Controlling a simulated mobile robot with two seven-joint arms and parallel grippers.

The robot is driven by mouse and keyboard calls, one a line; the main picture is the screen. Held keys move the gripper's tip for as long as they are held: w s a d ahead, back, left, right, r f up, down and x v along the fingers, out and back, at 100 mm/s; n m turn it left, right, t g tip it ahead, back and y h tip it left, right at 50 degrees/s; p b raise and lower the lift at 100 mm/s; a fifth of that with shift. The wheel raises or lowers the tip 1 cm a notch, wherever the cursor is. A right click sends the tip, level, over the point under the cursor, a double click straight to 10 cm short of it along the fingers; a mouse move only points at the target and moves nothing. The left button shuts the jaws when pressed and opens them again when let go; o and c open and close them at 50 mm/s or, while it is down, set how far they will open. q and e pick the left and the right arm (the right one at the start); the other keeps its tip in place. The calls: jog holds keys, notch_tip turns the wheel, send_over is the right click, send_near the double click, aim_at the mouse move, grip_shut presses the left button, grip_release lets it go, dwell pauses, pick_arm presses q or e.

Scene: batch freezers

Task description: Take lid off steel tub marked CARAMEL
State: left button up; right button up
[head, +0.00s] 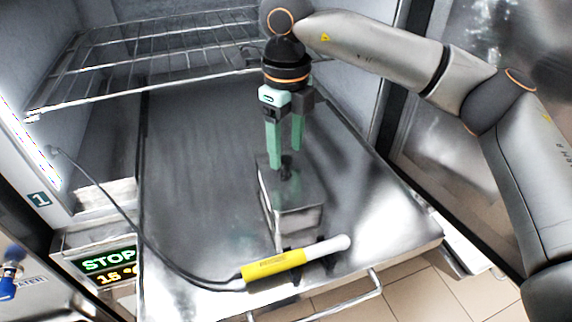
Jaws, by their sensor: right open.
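A rectangular steel tub (296,222) stands on the steel pull-out shelf. Its flat lid (295,186) is on it, with a small dark knob (286,164) on top. I cannot read a CARAMEL mark on the tub from here. My right gripper (284,160) points down over the lid, its two green fingers apart and nothing held. The fingertips are close to the knob, at either side of it in the picture; I cannot tell whether they touch the lid. My left gripper is not in view.
A yellow probe (275,265) with a white tip and black cable lies in front of the tub. The steel shelf (195,190) is clear left of the tub. A wire rack (150,50) hangs above at the back left. A STOP display (108,262) sits at lower left.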

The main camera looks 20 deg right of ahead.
jog(key=shift+f, duration=0.85)
jog(key=shift+c, duration=0.3)
grip_shut()
